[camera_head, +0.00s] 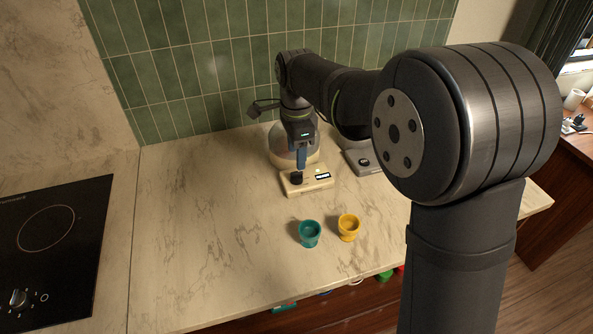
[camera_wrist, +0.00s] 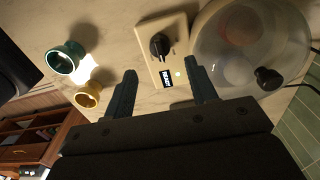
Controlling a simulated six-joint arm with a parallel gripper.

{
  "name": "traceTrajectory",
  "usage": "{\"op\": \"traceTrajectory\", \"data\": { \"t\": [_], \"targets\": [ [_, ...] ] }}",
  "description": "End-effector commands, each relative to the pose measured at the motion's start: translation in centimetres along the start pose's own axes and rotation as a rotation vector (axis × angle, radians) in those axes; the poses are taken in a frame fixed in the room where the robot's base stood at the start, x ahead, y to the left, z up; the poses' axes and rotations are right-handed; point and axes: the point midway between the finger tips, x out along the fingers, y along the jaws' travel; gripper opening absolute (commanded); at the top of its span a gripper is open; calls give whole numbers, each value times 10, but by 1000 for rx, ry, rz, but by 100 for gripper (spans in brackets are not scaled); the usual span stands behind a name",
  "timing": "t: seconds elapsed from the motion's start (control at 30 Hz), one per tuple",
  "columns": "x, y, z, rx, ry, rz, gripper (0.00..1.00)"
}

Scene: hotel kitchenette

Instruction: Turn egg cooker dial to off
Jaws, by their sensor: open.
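The egg cooker (camera_head: 305,180) stands on the counter, with a cream base and a clear dome. Its black dial (camera_head: 297,179) is on the front panel beside a small lit display. In the wrist view the dial (camera_wrist: 160,45) and the cream panel (camera_wrist: 152,22) show clearly, with the clear dome (camera_wrist: 225,35) to the right. My gripper (camera_wrist: 162,82) is open and empty. Its fingers lie on either side of the panel's lower part in the wrist view, and the dial is beyond the fingertips. In the head view my gripper (camera_head: 302,158) is above the cooker, partly hiding the dome.
A teal egg cup (camera_head: 310,234) and a yellow egg cup (camera_head: 348,227) stand in front of the cooker. A grey appliance (camera_head: 363,162) is close on its right. A black cooktop (camera_head: 50,240) is at left. The counter left of the cooker is clear; green tiles rise behind.

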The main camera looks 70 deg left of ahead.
Motion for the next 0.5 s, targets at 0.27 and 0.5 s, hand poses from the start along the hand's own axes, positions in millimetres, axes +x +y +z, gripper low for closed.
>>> {"op": "traceTrajectory", "data": {
  "t": [0.27, 0.5],
  "targets": [
    [52, 0, 0, 0, 0, 2, 52],
    [69, 0, 0, -1, 0, -1, 52]
  ]
}}
